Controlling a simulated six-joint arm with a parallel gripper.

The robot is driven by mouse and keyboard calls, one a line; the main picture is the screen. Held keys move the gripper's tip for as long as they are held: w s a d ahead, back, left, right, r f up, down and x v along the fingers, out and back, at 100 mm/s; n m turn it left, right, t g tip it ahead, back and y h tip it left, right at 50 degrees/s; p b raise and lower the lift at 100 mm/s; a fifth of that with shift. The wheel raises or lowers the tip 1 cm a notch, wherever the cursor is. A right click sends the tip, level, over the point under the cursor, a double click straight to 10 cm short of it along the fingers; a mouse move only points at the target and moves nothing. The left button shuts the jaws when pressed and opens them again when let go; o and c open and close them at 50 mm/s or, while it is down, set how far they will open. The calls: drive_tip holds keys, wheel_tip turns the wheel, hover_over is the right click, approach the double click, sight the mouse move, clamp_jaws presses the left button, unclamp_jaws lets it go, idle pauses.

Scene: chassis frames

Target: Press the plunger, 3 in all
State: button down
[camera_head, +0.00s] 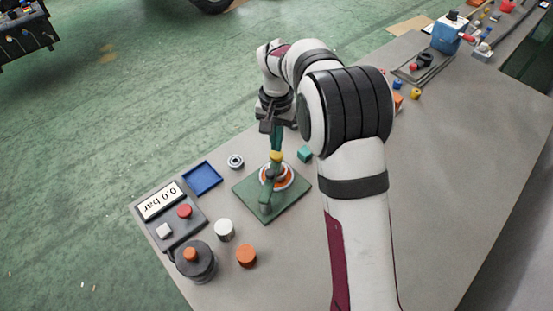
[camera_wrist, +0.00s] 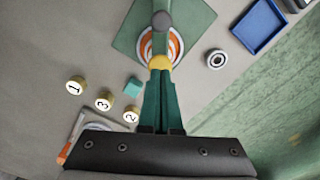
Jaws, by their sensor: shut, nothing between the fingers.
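A green press stands on a flat green plate (camera_head: 246,194), with a yellow knob (camera_head: 277,156) above an orange and white ringed disc (camera_head: 288,178). I take the knob to be the plunger's top. The wrist view also shows the yellow knob (camera_wrist: 160,62), the ringed disc (camera_wrist: 176,46) and the green plate (camera_wrist: 127,36). My gripper (camera_head: 277,148) points down right over the knob, its teal fingers shut with nothing between them. In the wrist view my gripper (camera_wrist: 160,76) reaches the knob's edge; I cannot tell whether they touch. A display panel (camera_head: 163,201) reads 0.0 bar.
A red button (camera_head: 184,211) is on the panel. A blue tray (camera_head: 202,178), a ringed round part (camera_head: 236,161), a white cylinder (camera_head: 224,230), an orange cylinder (camera_head: 246,255) and a dark orange-topped pot (camera_head: 195,262) surround the plate. A teal cube (camera_head: 305,153) lies close on the right.

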drive_tip(key=shift+f, duration=0.15)
drive_tip(key=shift+f, duration=1.05)
drive_tip(key=shift+r, duration=1.2)
drive_tip(key=shift+r, duration=2.55)
